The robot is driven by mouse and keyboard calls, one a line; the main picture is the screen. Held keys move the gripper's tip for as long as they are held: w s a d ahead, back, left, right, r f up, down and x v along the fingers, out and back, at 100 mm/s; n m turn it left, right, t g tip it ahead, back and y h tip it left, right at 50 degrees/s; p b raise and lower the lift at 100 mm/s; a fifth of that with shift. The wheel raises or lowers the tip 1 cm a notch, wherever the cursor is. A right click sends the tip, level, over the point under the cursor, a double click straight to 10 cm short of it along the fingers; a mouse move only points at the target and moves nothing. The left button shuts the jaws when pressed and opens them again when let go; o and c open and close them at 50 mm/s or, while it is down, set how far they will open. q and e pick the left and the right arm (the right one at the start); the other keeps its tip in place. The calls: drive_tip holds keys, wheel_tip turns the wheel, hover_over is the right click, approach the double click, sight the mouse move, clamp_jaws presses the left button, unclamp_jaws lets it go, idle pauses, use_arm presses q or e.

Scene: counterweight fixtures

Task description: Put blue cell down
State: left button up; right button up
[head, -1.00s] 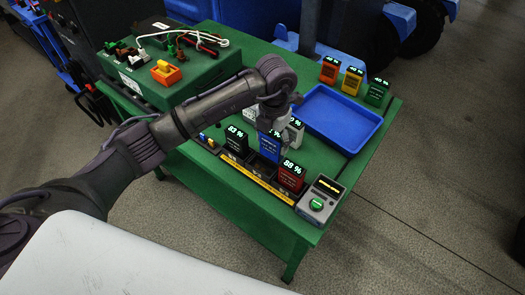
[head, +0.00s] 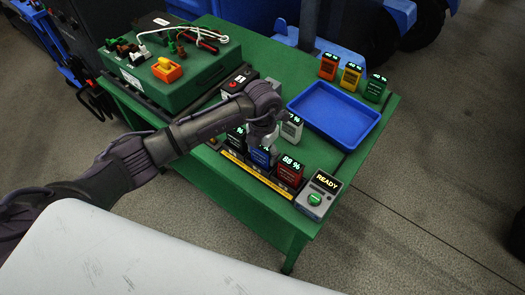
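The blue cell (head: 260,157) stands upright in the charging rack (head: 236,165) at the front of the green table, between a dark cell (head: 237,137) and a red cell (head: 289,171). My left gripper (head: 264,145) is directly over the blue cell, with its fingers at the cell's top. The fingers hide the cell's display and upper part. Whether they still grip it or have parted is too small to tell. My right gripper is out of view.
A small reader (head: 319,194) at the rack's right end shows READY. A grey-white cell (head: 291,127) stands behind the rack. An empty blue tray (head: 334,113) lies behind right, with orange (head: 328,67), yellow (head: 350,76) and green (head: 375,89) cells beyond. A green case (head: 170,85) is at left.

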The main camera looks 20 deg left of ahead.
use_arm(q)
drive_tip(key=shift+o, duration=0.7)
drive_tip(key=shift+r, duration=0.45)
wheel_tip(320, 180, up, 11)
drive_tip(key=b, duration=0.3)
drive_tip(key=shift+r, duration=0.2)
